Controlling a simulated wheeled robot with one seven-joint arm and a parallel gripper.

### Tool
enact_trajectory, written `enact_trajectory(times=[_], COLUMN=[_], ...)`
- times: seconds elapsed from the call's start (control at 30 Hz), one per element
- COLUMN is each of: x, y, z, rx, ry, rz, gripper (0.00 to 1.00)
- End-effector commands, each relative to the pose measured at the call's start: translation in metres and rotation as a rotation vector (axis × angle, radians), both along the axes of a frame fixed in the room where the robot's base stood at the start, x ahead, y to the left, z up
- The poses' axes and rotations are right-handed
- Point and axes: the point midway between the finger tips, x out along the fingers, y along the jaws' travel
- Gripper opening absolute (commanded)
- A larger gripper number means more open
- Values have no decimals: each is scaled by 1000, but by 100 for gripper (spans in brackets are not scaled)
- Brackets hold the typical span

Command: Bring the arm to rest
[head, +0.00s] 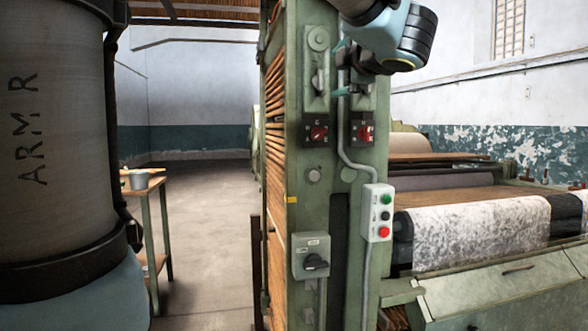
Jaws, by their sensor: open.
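A grey switch plate with a small lever (318,82) is just left of the fingertips. I see nothing between the fingers. I cannot tell whether they touch the post. Part of the gripper's body is hidden by the wrist.
The post carries two red switches (318,134), a push-button box (378,213) and a black rotary knob (316,262). A machine bed with a white patterned cloth (480,232) is at right. A wooden table with a pot (138,180) stands left. Open floor (205,215) lies between.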

Motion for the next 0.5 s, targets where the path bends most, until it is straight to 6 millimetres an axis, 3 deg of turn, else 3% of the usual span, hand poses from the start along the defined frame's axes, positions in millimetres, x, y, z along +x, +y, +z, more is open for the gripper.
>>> enact_trajectory(times=[0.13, 0.23, 0.37, 0.5], x=[22, 50, 74, 66], y=[0, 0, 13, 47], z=[-11, -39, -113, -203], rx=[122, 323, 635, 896], ry=[-4, 23, 149, 353], rz=[-61, -173, -371, -583], gripper=[98, 98, 98, 98])
